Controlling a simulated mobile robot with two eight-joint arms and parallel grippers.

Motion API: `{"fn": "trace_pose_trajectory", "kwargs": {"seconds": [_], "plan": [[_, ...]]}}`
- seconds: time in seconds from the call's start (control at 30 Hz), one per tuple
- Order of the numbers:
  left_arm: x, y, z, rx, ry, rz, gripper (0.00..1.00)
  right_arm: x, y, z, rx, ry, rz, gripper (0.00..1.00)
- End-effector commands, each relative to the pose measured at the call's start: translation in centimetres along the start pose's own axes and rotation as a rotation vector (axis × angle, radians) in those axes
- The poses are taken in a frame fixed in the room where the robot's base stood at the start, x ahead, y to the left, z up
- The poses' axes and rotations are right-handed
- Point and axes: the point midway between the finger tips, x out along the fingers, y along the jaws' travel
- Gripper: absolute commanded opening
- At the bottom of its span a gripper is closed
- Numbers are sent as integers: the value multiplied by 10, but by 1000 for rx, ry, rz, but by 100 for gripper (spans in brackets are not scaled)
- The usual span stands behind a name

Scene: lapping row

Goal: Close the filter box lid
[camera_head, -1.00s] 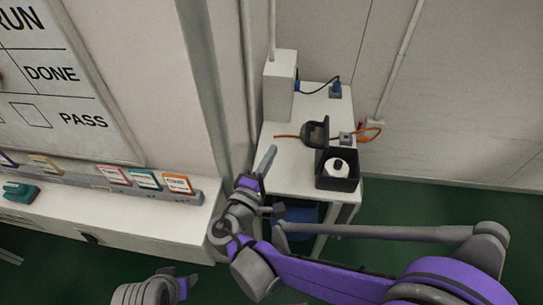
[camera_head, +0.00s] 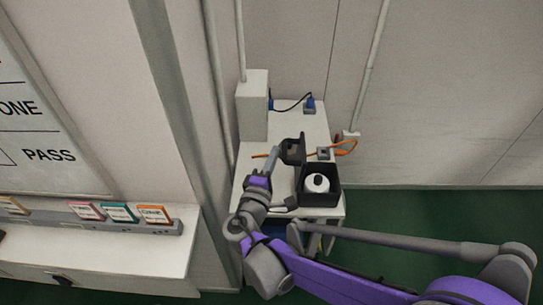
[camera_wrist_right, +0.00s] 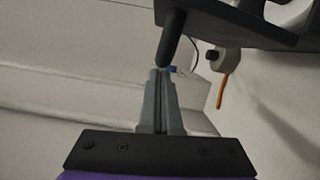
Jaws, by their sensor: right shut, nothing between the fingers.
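The black filter box (camera_head: 332,191) stands on the small white table with a white round filter (camera_head: 317,183) inside. Its lid (camera_head: 293,151) stands open at the box's far left side. My right gripper (camera_head: 274,152) is shut and empty, its fingertips just left of the lid. In the right wrist view, the shut fingers (camera_wrist_right: 158,88) point at a dark rod-like part (camera_wrist_right: 172,38) beneath a dark body (camera_wrist_right: 235,18), probably the lid; whether they touch it I cannot tell. My left gripper is out of view.
The white table (camera_head: 296,122) carries a tall grey-white box (camera_head: 253,104) at its back left. An orange cable (camera_head: 345,147) and a blue plug (camera_head: 309,104) lie behind the filter box. A white ledge with coloured labels (camera_head: 153,214) is at left.

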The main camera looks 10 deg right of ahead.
Motion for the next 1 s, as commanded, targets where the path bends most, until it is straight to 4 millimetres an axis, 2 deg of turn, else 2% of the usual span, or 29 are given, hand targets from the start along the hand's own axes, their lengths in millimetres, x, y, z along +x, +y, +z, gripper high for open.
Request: {"fn": "trace_pose_trajectory", "kwargs": {"seconds": [0.67,1.0], "plan": [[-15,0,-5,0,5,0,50,3,7,12,99,-1,-26,0],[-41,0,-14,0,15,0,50,9,18,34,279,-3,-73,0]]}}
